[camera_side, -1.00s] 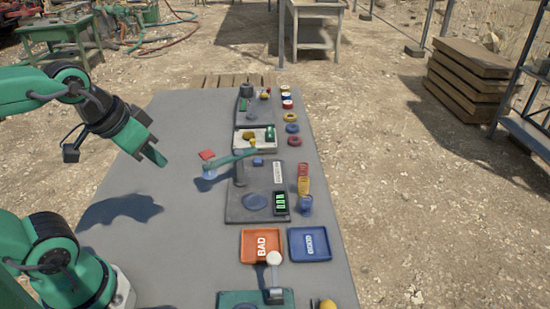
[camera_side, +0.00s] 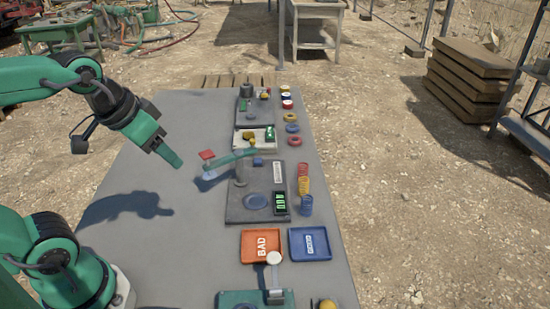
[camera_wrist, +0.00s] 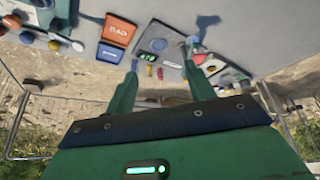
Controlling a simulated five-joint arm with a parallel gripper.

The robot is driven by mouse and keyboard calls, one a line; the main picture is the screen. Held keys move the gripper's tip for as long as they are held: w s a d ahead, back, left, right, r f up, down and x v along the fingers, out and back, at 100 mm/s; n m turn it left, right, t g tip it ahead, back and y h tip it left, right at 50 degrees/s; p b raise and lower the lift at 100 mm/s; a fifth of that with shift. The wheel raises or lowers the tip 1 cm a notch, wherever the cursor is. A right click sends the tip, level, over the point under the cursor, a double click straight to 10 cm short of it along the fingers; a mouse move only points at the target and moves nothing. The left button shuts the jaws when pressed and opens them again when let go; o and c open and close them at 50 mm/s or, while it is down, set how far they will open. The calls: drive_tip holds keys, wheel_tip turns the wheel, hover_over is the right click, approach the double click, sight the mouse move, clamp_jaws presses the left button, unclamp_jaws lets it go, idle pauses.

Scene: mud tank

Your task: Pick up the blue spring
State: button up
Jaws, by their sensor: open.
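The blue spring (camera_side: 306,205) stands near the right edge of the table, in front of a yellow spring (camera_side: 303,186) and a red spring (camera_side: 303,170). In the wrist view the blue spring (camera_wrist: 134,65) shows small, close to the left fingertip in the picture. My gripper (camera_side: 176,161) is above the left part of the table, well left of the springs and apart from them. In the wrist view my gripper (camera_wrist: 160,68) has its two fingers wide apart with nothing held between them.
A grey station with a green display (camera_side: 280,203) and a green arm on a post (camera_side: 240,172) stand between my gripper and the springs. An orange BAD tray (camera_side: 248,257) and a blue tray (camera_side: 322,257) lie nearer the front. The table's left side is clear.

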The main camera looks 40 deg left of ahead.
drive_tip(key=w+d+g, duration=0.2)
drive_tip(key=w+d, duration=0.1)
drive_tip(key=w, duration=0.6)
drive_tip(key=g, duration=0.3)
hover_over(307, 202)
wheel_tip(307, 202, down, 16)
drive_tip(key=shift+f, duration=0.1)
drive_tip(key=shift+w+d+f+m, duration=0.1)
drive_tip(key=shift+d+f+m, duration=0.15)
drive_tip(key=shift+f, duration=0.2)
drive_tip(key=shift+a+f, duration=0.1)
drive_tip(key=shift+f, duration=1.2)
drive_tip(key=shift+a+f, duration=0.1)
drive_tip(key=shift+f, duration=2.5)
